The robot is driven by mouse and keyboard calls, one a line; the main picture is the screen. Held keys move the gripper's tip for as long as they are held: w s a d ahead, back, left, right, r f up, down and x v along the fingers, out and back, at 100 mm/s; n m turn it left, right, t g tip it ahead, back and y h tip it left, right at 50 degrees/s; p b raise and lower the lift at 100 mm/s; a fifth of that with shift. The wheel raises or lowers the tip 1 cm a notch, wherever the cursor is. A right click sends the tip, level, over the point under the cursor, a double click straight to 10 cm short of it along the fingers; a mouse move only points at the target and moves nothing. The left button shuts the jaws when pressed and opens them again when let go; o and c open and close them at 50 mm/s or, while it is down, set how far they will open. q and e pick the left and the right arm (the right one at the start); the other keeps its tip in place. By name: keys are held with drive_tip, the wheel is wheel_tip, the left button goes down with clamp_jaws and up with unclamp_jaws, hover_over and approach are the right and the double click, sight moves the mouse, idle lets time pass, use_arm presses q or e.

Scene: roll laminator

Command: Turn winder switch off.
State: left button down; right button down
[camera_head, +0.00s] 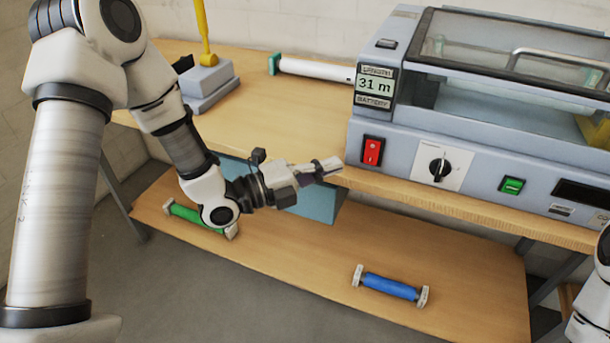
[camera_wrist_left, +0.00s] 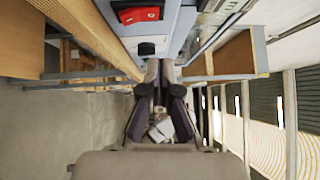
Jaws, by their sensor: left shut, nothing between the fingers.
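The laminator (camera_head: 480,110) stands on the table. A red rocker switch (camera_head: 372,151) is at the left of its front panel, with a black dial (camera_head: 439,168) and a green switch (camera_head: 512,185) to its right. No readable label shows which one is the winder switch. My left gripper (camera_head: 332,168) is shut and empty, just left of and slightly below the red switch, apart from it. In the left wrist view, the red switch (camera_wrist_left: 138,15) shows at the top, above the shut fingertips (camera_wrist_left: 160,68). My right gripper is out of view.
The table's front edge (camera_head: 440,203) runs just below the panel. A lower shelf (camera_head: 290,262) holds a blue roll (camera_head: 389,287), a green roll (camera_head: 190,215) and a light-blue box (camera_head: 318,205). A white roll (camera_head: 315,69) lies at the back.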

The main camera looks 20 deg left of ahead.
use_arm(q)
drive_tip(key=s+a, duration=0.1)
drive_tip(key=s+a+r, duration=0.1)
drive_tip(key=s, duration=0.1)
drive_tip(key=shift+s+a, duration=0.3)
drive_tip(key=shift+a, duration=0.1)
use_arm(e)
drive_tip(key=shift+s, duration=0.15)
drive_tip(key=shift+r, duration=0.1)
